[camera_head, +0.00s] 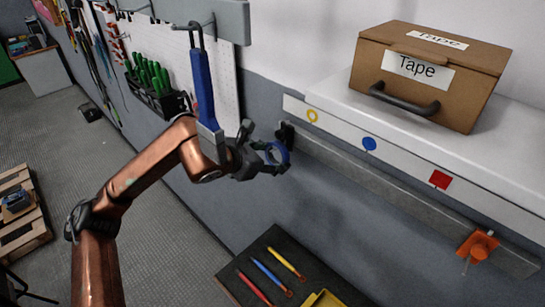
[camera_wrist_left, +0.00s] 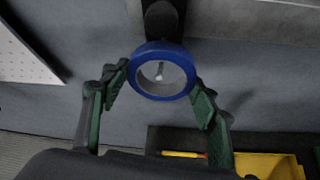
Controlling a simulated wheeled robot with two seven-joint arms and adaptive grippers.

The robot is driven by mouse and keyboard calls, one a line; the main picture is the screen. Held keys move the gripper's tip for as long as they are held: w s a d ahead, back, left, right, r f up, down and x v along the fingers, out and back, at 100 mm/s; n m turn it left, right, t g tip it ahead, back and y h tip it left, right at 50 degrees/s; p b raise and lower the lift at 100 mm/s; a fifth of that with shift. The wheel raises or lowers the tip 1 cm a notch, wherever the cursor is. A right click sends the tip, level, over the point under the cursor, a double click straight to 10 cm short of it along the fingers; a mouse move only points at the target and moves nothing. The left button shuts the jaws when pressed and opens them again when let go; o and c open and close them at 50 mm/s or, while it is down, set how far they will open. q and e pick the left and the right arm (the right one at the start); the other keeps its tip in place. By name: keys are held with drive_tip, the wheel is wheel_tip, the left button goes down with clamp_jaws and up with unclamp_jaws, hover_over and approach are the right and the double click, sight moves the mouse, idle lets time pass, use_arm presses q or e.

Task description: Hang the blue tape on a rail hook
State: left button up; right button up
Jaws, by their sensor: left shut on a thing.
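The blue tape (camera_head: 286,154) is a ring held at the tips of my left gripper (camera_head: 274,162), in front of the wall rail. In the left wrist view the tape (camera_wrist_left: 161,50) sits between the two green-padded fingers of my left gripper (camera_wrist_left: 160,92), with its hole facing the camera. A black rail hook (camera_head: 285,134) is right beside the tape in the head view. In the wrist view its black mount (camera_wrist_left: 162,18) is behind the ring, and a pale tip shows through the hole. I cannot tell whether tape and hook touch. My right gripper is not in view.
The grey rail (camera_head: 390,190) runs below a white strip with yellow, blue and red markers. An orange item (camera_head: 478,246) hangs at its right. A "Tape" box (camera_head: 480,85) stands on the shelf. A blue-handled tool (camera_head: 202,85) hangs close by my left wrist. Pens lie on a dark surface below.

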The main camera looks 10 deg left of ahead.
use_arm(q)
drive_tip(key=shift+f, duration=0.35)
drive_tip(key=o, duration=1.2)
drive_tip(key=shift+w, duration=0.1)
drive_tip(key=shift+c, duration=0.2)
drive_tip(key=shift+o, duration=0.4)
drive_tip(key=shift+r, duration=0.15)
